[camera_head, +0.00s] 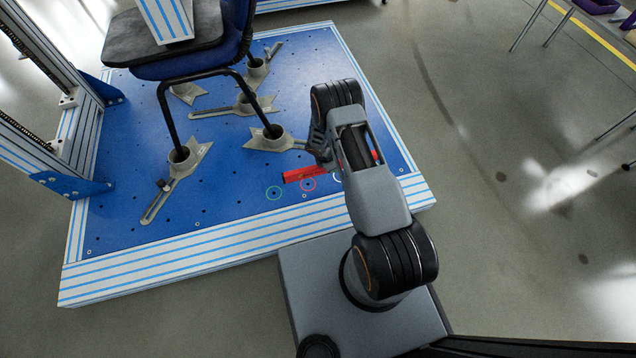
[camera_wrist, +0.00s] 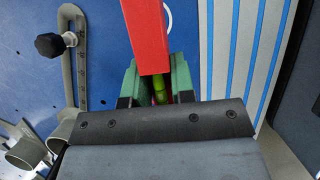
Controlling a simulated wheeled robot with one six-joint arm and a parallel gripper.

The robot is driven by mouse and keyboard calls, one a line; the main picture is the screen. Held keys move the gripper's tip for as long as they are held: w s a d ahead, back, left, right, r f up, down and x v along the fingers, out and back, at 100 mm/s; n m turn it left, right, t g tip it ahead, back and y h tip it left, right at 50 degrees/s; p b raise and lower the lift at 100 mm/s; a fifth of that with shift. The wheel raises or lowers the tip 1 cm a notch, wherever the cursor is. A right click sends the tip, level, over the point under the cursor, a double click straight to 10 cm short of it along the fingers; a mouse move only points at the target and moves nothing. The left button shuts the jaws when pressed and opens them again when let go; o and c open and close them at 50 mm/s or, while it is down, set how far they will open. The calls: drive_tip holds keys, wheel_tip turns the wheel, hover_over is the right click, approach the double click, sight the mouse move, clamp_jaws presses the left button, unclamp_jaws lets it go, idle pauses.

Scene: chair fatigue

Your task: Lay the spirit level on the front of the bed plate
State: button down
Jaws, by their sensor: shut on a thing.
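The red spirit level (camera_head: 298,174) is over the front part of the blue bed plate (camera_head: 225,205), partly hidden behind my arm. I cannot tell whether it touches the plate. In the wrist view the level (camera_wrist: 146,30) runs up from between the green fingers of my gripper (camera_wrist: 157,78), with its yellow-green vial between them. My gripper is shut on it. In the head view the arm mostly hides the fingers. Coloured rings are marked on the plate beside the level.
A blue chair (camera_head: 190,68) stands on the plate, its legs in grey clamps (camera_head: 272,139). A striped frame (camera_head: 80,130) rises at the left. The striped front edge (camera_head: 240,238) of the plate is clear. Open floor lies to the right.

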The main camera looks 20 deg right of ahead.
drive_tip(key=b, duration=0.3)
hover_over(320, 184)
drive_tip(key=f, duration=0.6)
drive_tip(key=shift+a, duration=0.35)
drive_tip(key=shift+a+f+b, duration=0.15)
drive_tip(key=shift+f+b, duration=0.2)
drive_tip(key=shift+f, duration=0.6)
drive_tip(key=shift+a+f+b, duration=0.15)
drive_tip(key=shift+f+b, duration=0.2)
drive_tip(key=shift+f, duration=0.6)
drive_tip(key=shift+f, duration=0.2)
drive_tip(key=c, duration=1)
unclamp_jaws()
drive_tip(key=shift+o, duration=0.2)
drive_tip(key=shift+r, duration=0.1)
